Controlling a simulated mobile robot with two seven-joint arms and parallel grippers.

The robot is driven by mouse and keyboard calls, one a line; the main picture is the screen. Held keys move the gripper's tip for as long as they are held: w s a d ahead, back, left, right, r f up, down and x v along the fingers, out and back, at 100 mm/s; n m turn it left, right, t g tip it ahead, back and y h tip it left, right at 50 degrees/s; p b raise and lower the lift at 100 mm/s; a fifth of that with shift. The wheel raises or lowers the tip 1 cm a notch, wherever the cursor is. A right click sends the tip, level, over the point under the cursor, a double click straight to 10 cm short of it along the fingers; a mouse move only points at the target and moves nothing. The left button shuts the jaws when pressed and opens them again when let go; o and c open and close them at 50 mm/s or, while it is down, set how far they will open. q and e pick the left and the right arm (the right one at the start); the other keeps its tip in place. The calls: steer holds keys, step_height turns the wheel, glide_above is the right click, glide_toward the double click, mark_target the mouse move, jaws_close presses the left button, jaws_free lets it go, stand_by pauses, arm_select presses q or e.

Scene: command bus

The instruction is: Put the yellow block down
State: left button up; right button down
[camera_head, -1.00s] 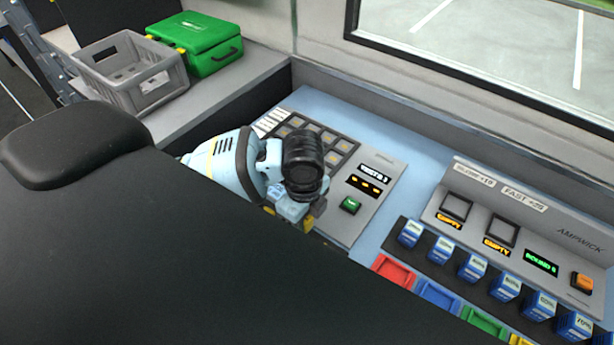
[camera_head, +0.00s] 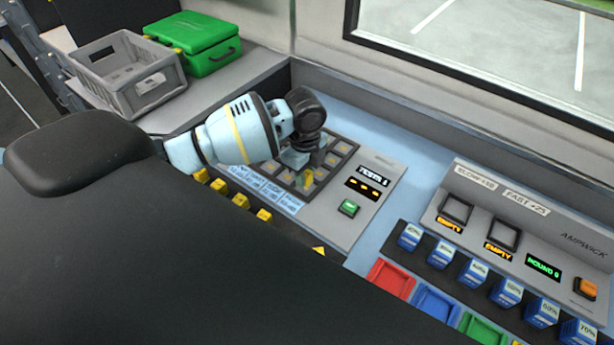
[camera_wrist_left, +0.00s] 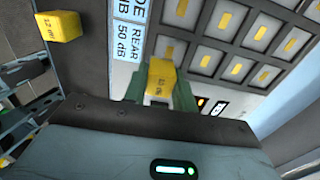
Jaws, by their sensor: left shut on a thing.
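My left gripper (camera_head: 300,164) reaches over the panel with the grid of square slots (camera_head: 342,149) in the head view. It is shut on a yellow block (camera_wrist_left: 160,78), held between green-tipped fingers in the left wrist view. The block also shows small under the fingers in the head view (camera_head: 308,179). It appears over the grid's near side; whether it touches the panel I cannot tell. More yellow blocks (camera_head: 240,201) stand in a row along the panel's near edge, one of them (camera_wrist_left: 58,26) at upper left in the wrist view. My right gripper is not in view.
A dark seat back (camera_head: 130,240) fills the lower left foreground. A green button (camera_head: 349,208) and a display sit right of the grid. Blue blocks (camera_head: 475,272) and coloured trays (camera_head: 390,278) are at right. A grey crate (camera_head: 112,88) and green case (camera_head: 205,52) stand far left.

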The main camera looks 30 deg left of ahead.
mark_target(306, 179)
arm_select(q)
steer(key=shift+w+a+f, duration=0.1)
steer(key=shift+w+a, duration=0.3)
steer(key=shift+w, duration=0.35)
steer(key=shift+s+f, duration=0.1)
steer(key=shift+f, duration=1.6)
steer(key=shift+f, duration=0.25)
steer(key=o, duration=1)
steer(key=shift+r, duration=0.1)
step_height(306, 179, up, 12)
steer(key=shift+r+p, duration=0.15)
steer(key=shift+p, duration=0.2)
